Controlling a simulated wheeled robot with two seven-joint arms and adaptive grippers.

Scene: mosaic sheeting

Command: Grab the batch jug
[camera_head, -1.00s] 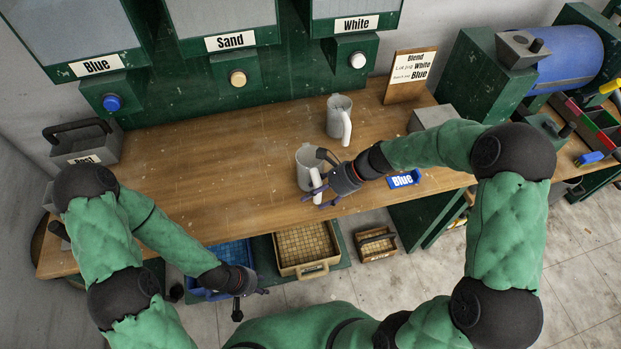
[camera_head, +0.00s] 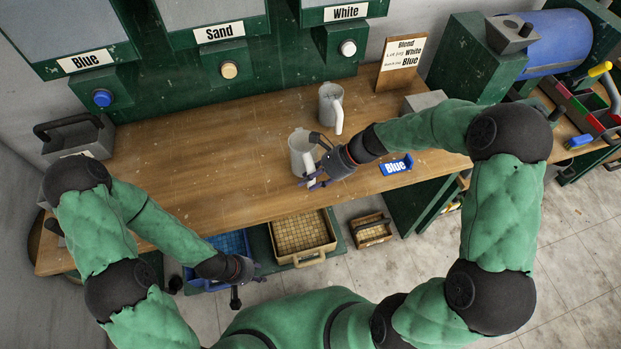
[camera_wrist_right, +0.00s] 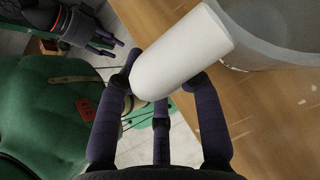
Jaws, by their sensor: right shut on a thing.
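A pale grey jug (camera_head: 301,153) with a white handle is at the front of the wooden bench. A second, similar jug (camera_head: 331,106) stands behind it to the right. No name shows on either jug, so I cannot tell from a label which is the batch jug. My right gripper (camera_head: 314,178) is shut on the front jug's handle; the right wrist view shows its dark fingers around the white handle (camera_wrist_right: 183,52). I cannot tell whether the jug's base touches the bench. My left gripper (camera_head: 250,272) is empty, low before the bench, fingers apart.
A sign (camera_head: 402,62) reads lot jug White, batch jug Blue. A blue tag (camera_head: 396,166) marked Blue lies right of the front jug. Bins marked Blue, Sand and White line the back. A grey caddy (camera_head: 77,140) stands left; the bench's left middle (camera_head: 200,160) is clear.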

